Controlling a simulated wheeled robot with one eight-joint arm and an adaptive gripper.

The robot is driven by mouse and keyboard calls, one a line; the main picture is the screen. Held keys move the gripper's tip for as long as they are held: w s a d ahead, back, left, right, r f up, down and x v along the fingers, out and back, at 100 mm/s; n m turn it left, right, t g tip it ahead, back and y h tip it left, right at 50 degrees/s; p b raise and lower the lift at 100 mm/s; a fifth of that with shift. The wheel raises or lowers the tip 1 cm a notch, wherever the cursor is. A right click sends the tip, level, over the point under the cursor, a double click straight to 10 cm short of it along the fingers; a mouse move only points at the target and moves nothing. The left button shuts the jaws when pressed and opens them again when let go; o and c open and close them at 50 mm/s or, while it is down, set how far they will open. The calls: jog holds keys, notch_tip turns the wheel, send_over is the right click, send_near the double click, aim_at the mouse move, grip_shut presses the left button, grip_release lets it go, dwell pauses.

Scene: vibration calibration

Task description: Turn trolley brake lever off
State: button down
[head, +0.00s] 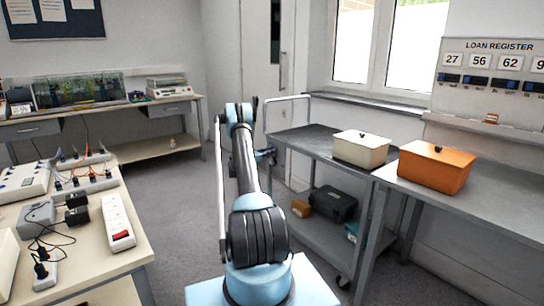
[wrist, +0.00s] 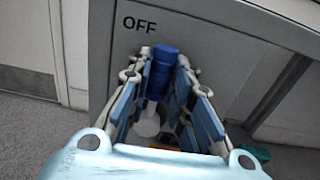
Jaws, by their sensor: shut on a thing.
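The grey trolley (head: 310,143) stands at the middle right in the head view, with a push handle at its far left end. In the wrist view its end panel (wrist: 103,50) carries the word OFF (wrist: 137,23). The blue brake lever (wrist: 164,52) stands up just right of that word, with a pale round base below it. My gripper (wrist: 157,72) is shut on the lever, one finger on each side. In the head view my arm reaches forward to the trolley's left end; the gripper is partly hidden and the lever cannot be made out there.
A cream box (head: 361,150) sits on the trolley top, and a dark case (head: 333,204) lies on its lower shelf. An orange box (head: 436,168) stands on the right bench. The left bench (head: 138,245) holds a power strip (head: 118,222) and instruments. Floor between is clear.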

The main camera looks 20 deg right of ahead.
jog(key=c, duration=1.4)
grip_release()
jog(key=shift+c, duration=0.2)
jog(key=shift+a, duration=0.1)
jog(key=v, duration=1.1)
jog(key=shift+a, duration=0.4)
jog(key=shift+s, duration=0.15)
